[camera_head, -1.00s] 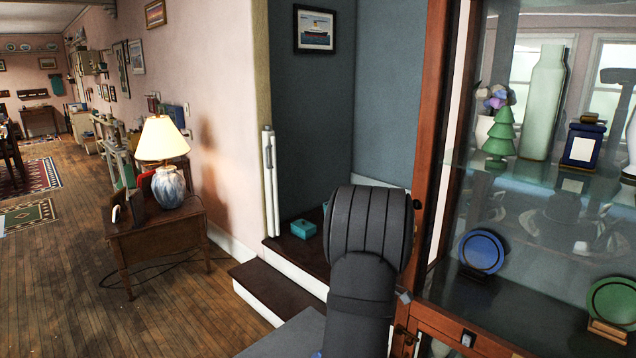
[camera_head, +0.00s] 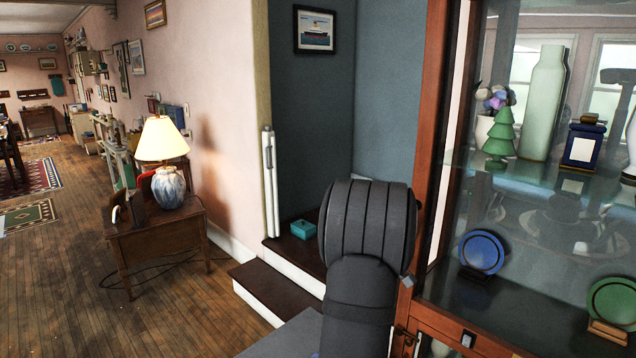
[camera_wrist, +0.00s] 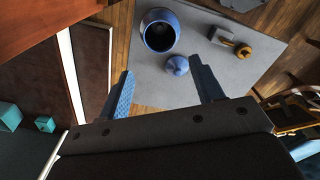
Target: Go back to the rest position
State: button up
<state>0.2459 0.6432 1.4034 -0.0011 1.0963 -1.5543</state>
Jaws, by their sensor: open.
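My gripper (camera_wrist: 165,92) shows in the wrist view with its two blue-grey fingers spread wide apart and nothing between them. It hangs above a grey surface (camera_wrist: 275,72). A blue open jar or vase (camera_wrist: 159,36) and a small blue rounded piece (camera_wrist: 177,66) stand on that surface beyond the fingertips, apart from the gripper. In the head view my dark arm rises in front of the cabinet's left edge, and the gripper itself is hidden there.
The glass cabinet (camera_head: 432,150) with a wooden frame stands close on the right, holding vases and plates. Dark steps (camera_head: 285,280) carry a teal box (camera_head: 303,229). A lamp (camera_head: 163,165) stands on a wooden side table (camera_head: 150,245).

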notch_tip(320, 180, down, 10)
jog(key=shift+f, duration=0.1)
notch_tip(320, 180, up, 6)
jog(key=s+a+f+n, duration=0.1)
jog(key=s+a+f, duration=0.2)
jog(key=a, duration=0.4)
jog(key=s+a+f+n, duration=0.2)
jog(key=s+a+f, duration=0.1)
jog(key=a, duration=0.5)
jog(key=s+a+f+n, duration=0.1)
jog(key=s+a+f, duration=0.2)
jog(key=a+f, duration=0.2)
jog(key=shift+a+n, duration=0.3)
jog(key=shift+a, duration=0.9)
jog(key=shift+f, duration=0.65)
